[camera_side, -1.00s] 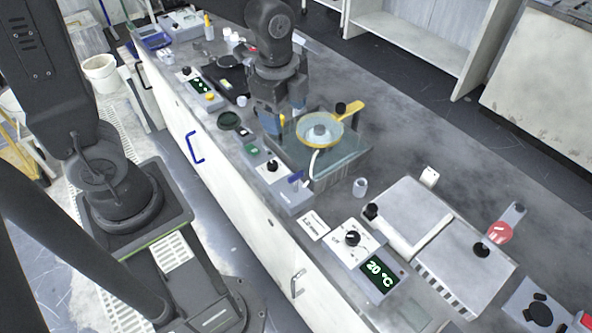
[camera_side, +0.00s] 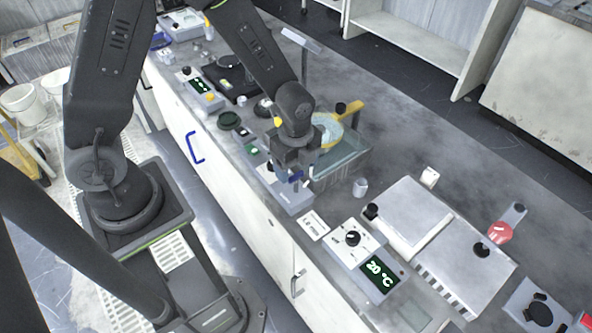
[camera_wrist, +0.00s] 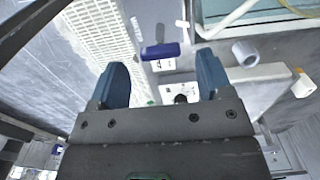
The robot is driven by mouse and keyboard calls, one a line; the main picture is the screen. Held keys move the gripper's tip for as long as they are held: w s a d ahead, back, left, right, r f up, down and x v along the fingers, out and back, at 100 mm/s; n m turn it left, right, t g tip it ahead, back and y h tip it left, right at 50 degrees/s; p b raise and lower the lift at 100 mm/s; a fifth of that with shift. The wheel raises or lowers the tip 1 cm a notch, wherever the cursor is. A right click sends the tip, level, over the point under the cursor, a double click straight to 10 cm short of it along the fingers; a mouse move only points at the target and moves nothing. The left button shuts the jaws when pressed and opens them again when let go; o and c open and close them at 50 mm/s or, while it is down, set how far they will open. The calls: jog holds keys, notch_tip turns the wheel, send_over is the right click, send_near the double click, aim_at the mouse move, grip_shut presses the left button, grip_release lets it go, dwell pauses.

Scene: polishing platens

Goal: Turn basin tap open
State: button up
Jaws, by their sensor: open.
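The basin tap has a blue lever handle (camera_side: 295,177) on a grey box beside the glass-sided basin (camera_side: 340,170). In the wrist view the blue handle (camera_wrist: 160,51) lies crosswise ahead of the gap between my two blue fingers. My gripper (camera_wrist: 163,82) is open, with nothing between the fingers. In the side view my gripper (camera_side: 297,163) hangs just above the handle, close to it. I cannot tell whether a finger touches it. My wrist and gripper hide the tap spout and part of the yellow-rimmed bowl (camera_side: 327,128) over the basin.
A small grey cup (camera_side: 360,187) stands right of the basin. The bench behind the basin (camera_side: 420,140) is clear.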

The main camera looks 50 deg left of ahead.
aim_at(296, 183)
jog(key=shift+f, duration=1.15)
jog(key=shift+c, duration=0.4)
jog(key=c, duration=0.8)
jog(key=shift+c, duration=0.2)
